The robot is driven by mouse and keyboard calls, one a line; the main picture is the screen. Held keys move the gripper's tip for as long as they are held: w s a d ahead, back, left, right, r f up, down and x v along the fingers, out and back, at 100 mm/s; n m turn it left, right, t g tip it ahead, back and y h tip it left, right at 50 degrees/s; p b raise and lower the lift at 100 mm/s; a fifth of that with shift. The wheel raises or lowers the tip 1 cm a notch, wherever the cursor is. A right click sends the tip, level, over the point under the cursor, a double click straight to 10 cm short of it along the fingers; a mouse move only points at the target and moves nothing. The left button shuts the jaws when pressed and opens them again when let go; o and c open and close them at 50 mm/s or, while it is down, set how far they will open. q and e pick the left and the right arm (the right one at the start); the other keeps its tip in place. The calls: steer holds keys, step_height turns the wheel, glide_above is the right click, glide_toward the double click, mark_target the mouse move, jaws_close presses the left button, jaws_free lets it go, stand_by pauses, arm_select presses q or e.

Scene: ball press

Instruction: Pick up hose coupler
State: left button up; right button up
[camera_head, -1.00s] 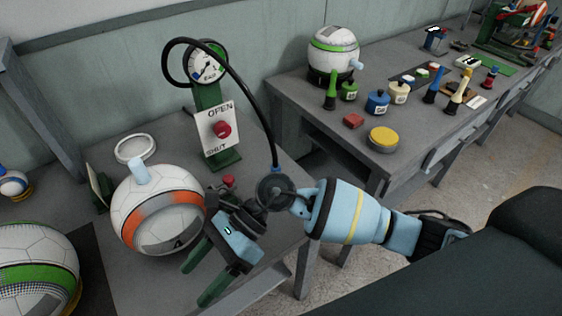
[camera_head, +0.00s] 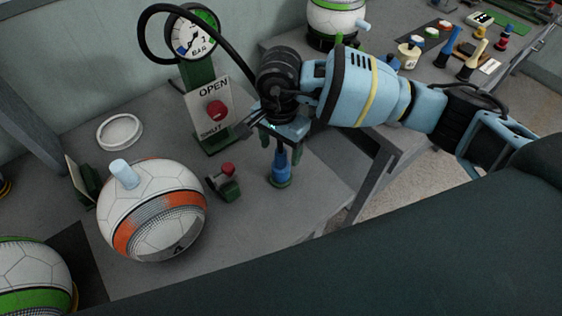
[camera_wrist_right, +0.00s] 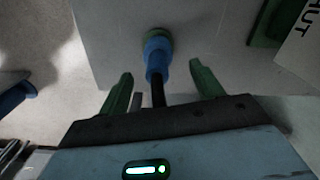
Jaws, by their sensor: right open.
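The hose coupler (camera_head: 280,166) is a blue sleeve on the black hose. It stands upright on a small green base (camera_head: 280,183) near the table's right edge. It also shows in the right wrist view as the blue sleeve (camera_wrist_right: 157,52), ahead of the fingers and roughly centred between them. My right gripper (camera_head: 286,138) hangs above the coupler, pointing down, with its fingers apart. In the right wrist view the open green fingers (camera_wrist_right: 161,76) lie either side of the hose, short of the blue sleeve. The gripper hides part of the hose. My left gripper is not in view.
A gauge post (camera_head: 198,92) with an OPEN/SHUT red button stands behind, left of my gripper. A small red-topped device (camera_head: 225,183) and an orange-white ball (camera_head: 155,215) lie to the left. A white ring (camera_head: 120,132) lies farther back. A second bench (camera_head: 440,85) holds several parts.

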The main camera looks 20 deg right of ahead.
mark_target(280, 164)
steer(key=shift+f, duration=0.6)
steer(key=shift+s+f+p, duration=0.2)
steer(key=shift+f+p, duration=0.1)
steer(key=shift+f, duration=2.3)
steer(key=c, duration=1.1)
steer(key=shift+r, duration=0.2)
step_height(280, 164, up, 10)
steer(key=shift+f, duration=0.15)
steer(key=shift+s+d+n, duration=0.3)
steer(key=shift+d+n, duration=0.1)
steer(key=shift+n, duration=0.1)
steer(key=shift+s+d+r+n, duration=0.15)
steer(key=shift+s+d+n, duration=1.15)
steer(key=shift+n, duration=0.35)
steer(key=shift+s+d+r+n, duration=0.15)
steer(key=shift+s+d+n, duration=0.9)
steer(key=shift+s+n, duration=0.6)
steer(key=shift+s+d+r+n, duration=0.15)
steer(key=shift+s+d+n, duration=1.1)
steer(key=shift+n, duration=0.45)
